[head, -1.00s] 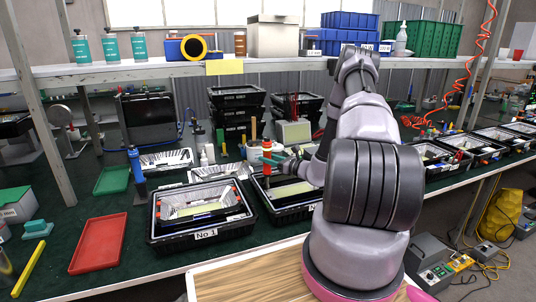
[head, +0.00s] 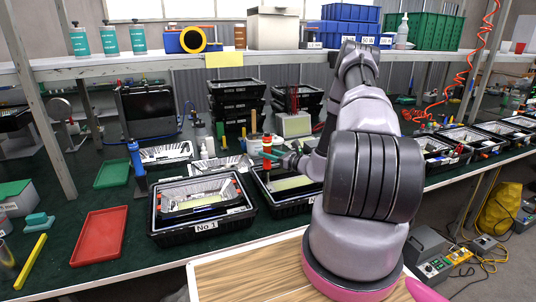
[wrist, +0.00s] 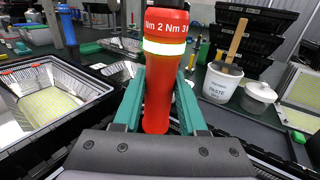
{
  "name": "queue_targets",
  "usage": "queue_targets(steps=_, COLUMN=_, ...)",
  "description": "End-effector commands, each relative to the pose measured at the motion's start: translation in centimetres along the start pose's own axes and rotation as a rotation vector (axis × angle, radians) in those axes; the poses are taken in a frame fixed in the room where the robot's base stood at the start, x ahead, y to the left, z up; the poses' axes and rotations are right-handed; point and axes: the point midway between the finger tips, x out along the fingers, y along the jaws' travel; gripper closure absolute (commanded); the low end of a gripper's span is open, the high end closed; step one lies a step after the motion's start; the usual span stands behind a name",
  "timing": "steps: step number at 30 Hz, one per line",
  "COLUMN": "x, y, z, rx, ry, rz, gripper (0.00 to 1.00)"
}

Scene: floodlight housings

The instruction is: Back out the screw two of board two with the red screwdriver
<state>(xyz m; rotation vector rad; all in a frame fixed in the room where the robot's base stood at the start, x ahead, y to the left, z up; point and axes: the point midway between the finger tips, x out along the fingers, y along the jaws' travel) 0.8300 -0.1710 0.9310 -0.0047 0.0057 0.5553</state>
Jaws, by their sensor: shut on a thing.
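The red screwdriver (head: 267,146) stands upright in my gripper (head: 270,157), over the back left part of the second housing's black bin. In the wrist view the green fingers of my gripper (wrist: 160,108) are shut on the red handle (wrist: 158,75), which has a pale band and torque lettering. Its tip is hidden in both views. Board two (head: 290,183) shows as a pale yellowish panel in that bin (head: 291,206), partly behind my arm. Screw two cannot be made out.
The housing bin labelled No 1 (head: 205,227) stands just left. A blue-handled tool (head: 134,155) stands upright further left, near a red tray (head: 99,237). A white paste tub (wrist: 222,83) and stacked black bins (wrist: 255,38) stand close behind the screwdriver.

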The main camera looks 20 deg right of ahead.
Motion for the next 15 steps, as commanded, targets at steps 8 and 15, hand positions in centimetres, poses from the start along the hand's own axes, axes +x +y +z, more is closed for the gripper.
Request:
queue_targets(steps=8, x=0.03, y=-0.02, z=-0.22, rx=0.000, ry=-0.001, rz=0.000, gripper=1.00)
queue_targets(steps=15, x=0.03, y=-0.01, z=-0.47, rx=0.000, ry=-0.001, rz=0.000, gripper=1.00)
